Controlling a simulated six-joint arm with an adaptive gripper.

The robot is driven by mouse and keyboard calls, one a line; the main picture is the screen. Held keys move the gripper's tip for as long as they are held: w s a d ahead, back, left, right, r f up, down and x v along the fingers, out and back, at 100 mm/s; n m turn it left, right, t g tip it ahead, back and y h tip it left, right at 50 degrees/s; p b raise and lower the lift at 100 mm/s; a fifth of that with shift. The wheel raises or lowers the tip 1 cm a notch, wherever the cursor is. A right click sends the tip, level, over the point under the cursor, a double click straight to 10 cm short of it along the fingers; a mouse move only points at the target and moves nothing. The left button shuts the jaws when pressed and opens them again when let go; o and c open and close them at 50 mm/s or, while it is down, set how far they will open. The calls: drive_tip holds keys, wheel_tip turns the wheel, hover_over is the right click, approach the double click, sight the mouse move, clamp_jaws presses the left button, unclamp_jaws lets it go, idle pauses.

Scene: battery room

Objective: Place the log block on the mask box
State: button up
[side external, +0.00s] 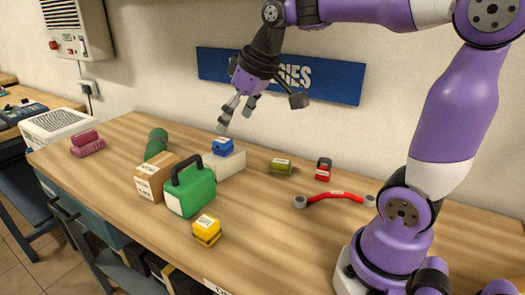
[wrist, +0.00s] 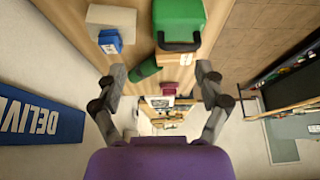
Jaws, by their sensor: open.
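The labels are too small to read, so I cannot be sure which item is the log block or the mask box. A small blue block (side external: 222,146) with a white label appears to rest on top of a white box (side external: 232,165). The wrist view also shows the blue block (wrist: 110,43) overlapping the white box (wrist: 112,15). A brown carton (side external: 150,184) with a label stands to the left. My gripper (side external: 237,112) is open and empty, tilted in the air above the blue block, apart from it. Its spread fingers show in the wrist view (wrist: 160,72).
A green case (side external: 190,194) and green cylinder (side external: 156,143) stand near the carton. A yellow block (side external: 207,231), olive block (side external: 282,167), red padlock-like item (side external: 323,170), red-handled bar (side external: 336,195) and pink items (side external: 86,143) lie around. The table (side external: 270,240) is clear at front right.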

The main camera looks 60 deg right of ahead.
drive_tip(key=s+a+f, duration=0.2)
drive_tip(key=s, duration=0.3)
drive_tip(key=s+a+f, duration=0.2)
drive_tip(key=s, duration=0.4)
drive_tip(key=shift+a+f+t, duration=0.25)
drive_tip(key=shift+t, duration=0.05)
